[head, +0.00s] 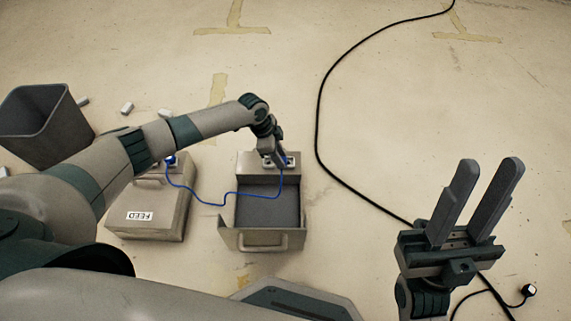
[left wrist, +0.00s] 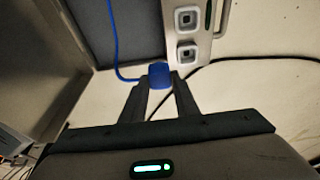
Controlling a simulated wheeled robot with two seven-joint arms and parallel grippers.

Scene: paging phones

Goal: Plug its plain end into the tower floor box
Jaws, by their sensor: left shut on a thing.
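A blue cable (head: 222,204) runs from a blue plug (head: 171,160) at the top of the box labelled FEED (head: 148,222) to my left gripper (head: 277,163). That gripper is shut on the cable's other blue plug, which shows between the fingertips in the left wrist view (left wrist: 159,74). The gripper is at the far ledge of an open floor box (head: 243,165). In the left wrist view two white-framed sockets (left wrist: 187,53) sit on this ledge, and the held plug appears beside the nearer one, not in it. My right gripper (head: 480,188) is open and empty at the right.
A grey bin (head: 45,125) stands at the left with small white blocks (head: 127,108) near it. A black cable (head: 318,120) curves across the floor to a black plug (head: 528,290) at lower right. Tape marks (head: 232,22) lie on open floor.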

